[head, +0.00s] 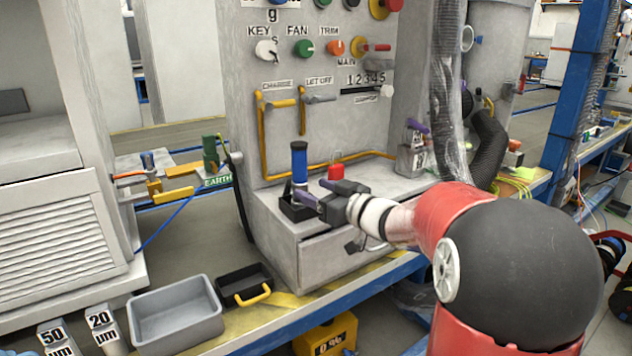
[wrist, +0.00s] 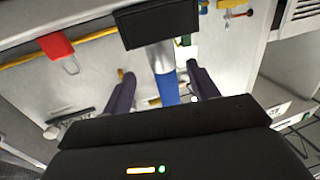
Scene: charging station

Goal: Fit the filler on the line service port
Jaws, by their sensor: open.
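The likely filler is a blue cylinder with a black cap (head: 299,160), standing upright in a small black holder (head: 290,212) on the grey ledge. In the wrist view its silver stem and blue body (wrist: 168,88) show between my fingers, with a black block (wrist: 157,25) at the stem's end. My gripper (head: 311,190) is open at the cylinder's lower part, one dark finger on each side. The wrist view shows both fingertips (wrist: 156,78) apart; contact with the cylinder cannot be told. I cannot tell which fitting is the line service port.
A red padlock (head: 336,170) stands just behind my gripper. The panel (head: 330,130) carries yellow pipes, levers and knobs. A green EARTH fitting (head: 211,155) is to the left. A grey bin (head: 175,316) and black tray (head: 243,285) sit at the front left.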

